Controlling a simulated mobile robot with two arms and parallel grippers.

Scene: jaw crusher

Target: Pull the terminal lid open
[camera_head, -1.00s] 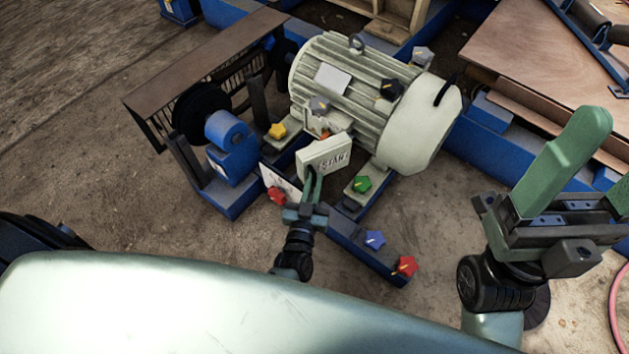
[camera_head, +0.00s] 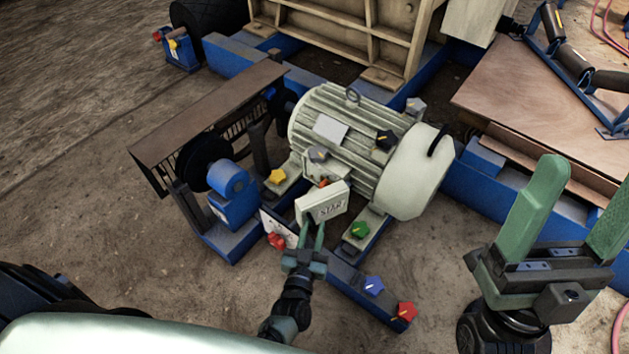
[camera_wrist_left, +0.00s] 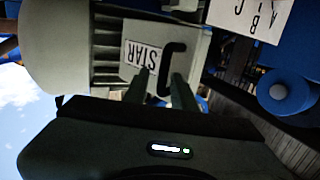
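In the left wrist view, the lid (camera_wrist_left: 190,42) carries a black curved handle (camera_wrist_left: 168,62). My left gripper (camera_head: 312,230) is at the lower edge of the lid in the head view. Its two green fingers are apart. In the left wrist view, the fingertips (camera_wrist_left: 163,78) are at either side of the handle's lower part; I cannot tell whether they touch it. My right gripper (camera_head: 585,190) is open and empty at the right.
Coloured knobs surround the motor: yellow (camera_head: 276,176), red (camera_head: 277,240), green (camera_head: 359,230), blue (camera_head: 373,286). A blue bearing block (camera_head: 232,195) and a brown belt guard (camera_head: 205,110) are left of it. Bare ground lies at the left.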

